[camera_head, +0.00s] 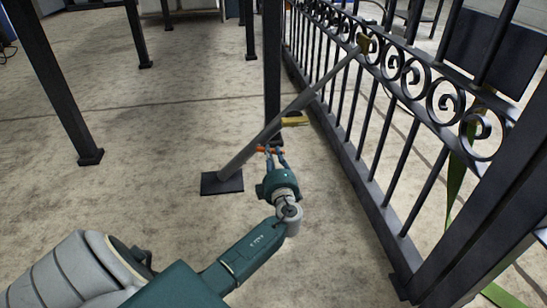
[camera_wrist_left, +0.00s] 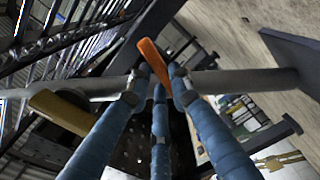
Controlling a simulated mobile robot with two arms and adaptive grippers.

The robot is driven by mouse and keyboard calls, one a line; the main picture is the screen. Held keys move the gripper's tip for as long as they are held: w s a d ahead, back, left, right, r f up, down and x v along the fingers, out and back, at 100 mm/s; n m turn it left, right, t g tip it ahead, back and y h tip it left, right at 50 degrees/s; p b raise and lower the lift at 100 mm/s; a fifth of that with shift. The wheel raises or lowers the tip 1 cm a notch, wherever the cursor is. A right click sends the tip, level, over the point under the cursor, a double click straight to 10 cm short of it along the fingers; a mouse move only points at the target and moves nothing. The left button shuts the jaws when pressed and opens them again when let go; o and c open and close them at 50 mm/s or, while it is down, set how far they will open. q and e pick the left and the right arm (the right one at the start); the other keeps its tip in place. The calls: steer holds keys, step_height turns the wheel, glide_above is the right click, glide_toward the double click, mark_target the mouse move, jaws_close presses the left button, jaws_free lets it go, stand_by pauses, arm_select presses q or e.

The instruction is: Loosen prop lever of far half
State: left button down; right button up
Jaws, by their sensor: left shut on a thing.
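The prop is a grey slanted pole (camera_head: 243,155) that runs from a dark floor plate (camera_head: 222,183) up to a brass-coloured bracket on the scroll gate (camera_head: 410,72). An orange lever (camera_head: 262,149) sits low on the pole; it also shows in the left wrist view (camera_wrist_left: 153,62). A yellow handle (camera_head: 295,121) sticks out higher on the pole. My left gripper (camera_head: 271,153) is at the orange lever, with its blue fingers (camera_wrist_left: 158,92) shut on it. The fingers partly hide the lever and pole. My right gripper is out of view.
Dark posts (camera_head: 62,90) stand on the concrete floor at the left. Another dark post (camera_head: 271,70) rises just behind the pole. The gate's bottom rail runs close on the right. A green strap (camera_head: 456,175) hangs on the gate. Floor left of the plate is clear.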

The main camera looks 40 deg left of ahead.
arm_select(q)
steer(key=shift+a, duration=0.1)
stand_by(0.3)
steer(key=c, duration=1.5)
jaws_free()
steer(key=shift+c, duration=0.2)
